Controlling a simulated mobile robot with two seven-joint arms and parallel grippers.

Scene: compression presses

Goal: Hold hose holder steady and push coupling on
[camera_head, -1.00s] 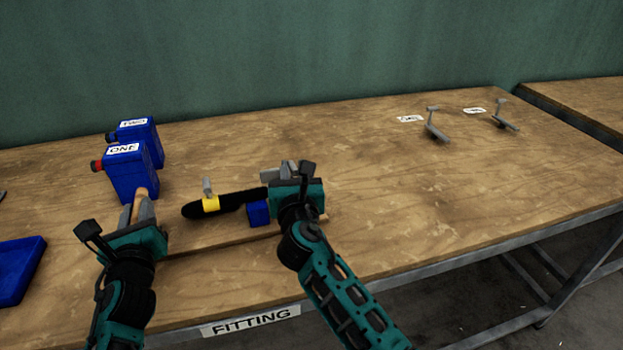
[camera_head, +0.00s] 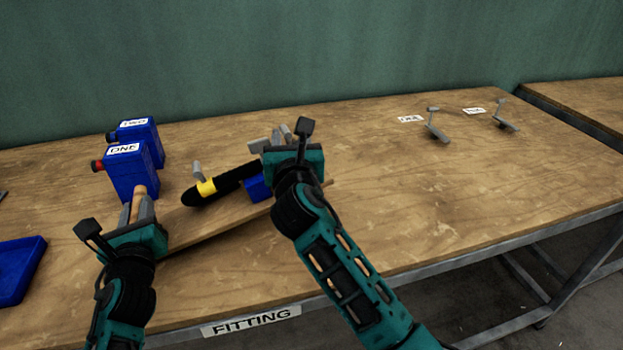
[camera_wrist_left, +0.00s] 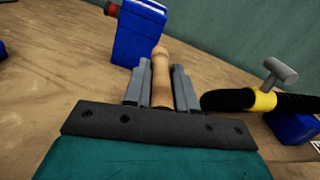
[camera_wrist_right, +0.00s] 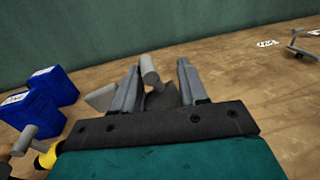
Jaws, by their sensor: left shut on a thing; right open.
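A black hose (camera_head: 225,183) with a yellow band (camera_head: 206,188) and a grey peg lies slanted over the hose holder, a wooden strip (camera_head: 225,231) with a blue block (camera_head: 257,188). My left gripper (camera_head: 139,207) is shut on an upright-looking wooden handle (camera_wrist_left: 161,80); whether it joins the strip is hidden. My right gripper (camera_wrist_right: 158,80) is open around a grey fitting with a round peg (camera_wrist_right: 150,70), likely the coupling, at the hose's right end. A grey flat part (camera_wrist_right: 101,97) shows beside its left finger. The join between fitting and hose is hidden by my right gripper.
Blue containers ONE (camera_head: 130,175) and TWO (camera_head: 152,140) stand behind my left gripper. A blue tray (camera_head: 20,268) lies at the left edge. Grey levered parts (camera_head: 437,128) (camera_head: 505,118) stand by labels at the back right. The table's right middle is clear.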

